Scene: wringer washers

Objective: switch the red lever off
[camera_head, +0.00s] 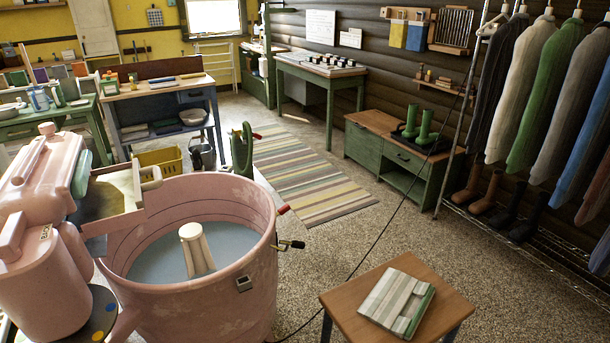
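A pink wringer washer fills the lower left, with its round tub (215,300) open at the top. A red lever (283,209) sticks out from the tub's right side near the rim, its tip angled slightly up. Below it is a black and yellow fitting (290,245). Inside the tub stands a cream agitator (196,248) in bluish-grey water. The pink wringer head (45,200) is at the left. Another small red handle (256,136) shows on a green stand (241,150) behind the tub. Neither of my grippers is in view.
A small wooden table (450,300) with folded striped cloth (397,302) stands right of the tub. A dark cord crosses the floor beside it. The speckled floor (350,240) between tub and clothes rack is mostly clear. A striped rug (308,175) lies behind.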

